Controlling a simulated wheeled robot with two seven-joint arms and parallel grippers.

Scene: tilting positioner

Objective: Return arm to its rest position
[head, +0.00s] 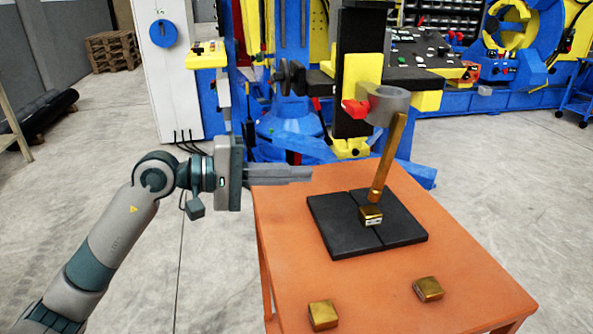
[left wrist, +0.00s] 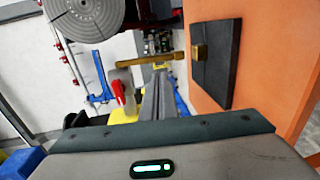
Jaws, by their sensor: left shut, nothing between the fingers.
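My left gripper (head: 308,173) reaches in from the left in the head view, over the far left edge of the orange table (head: 290,262). Its fingers are shut together with nothing between them, and they also show in the left wrist view (left wrist: 160,80). A brass bar (head: 388,158) slants down from a grey ring (head: 388,104) beside a red part (head: 355,109). A brass block (head: 371,216) sits on the black plate (head: 335,232) below the bar; I cannot tell whether they touch. My right gripper is not in view.
Two more brass blocks, one left (head: 322,315) and one right (head: 428,289), lie on the table's near part. Behind the table stands a blue and yellow machine (head: 290,125). A white cabinet (head: 165,80) stands behind my left arm.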

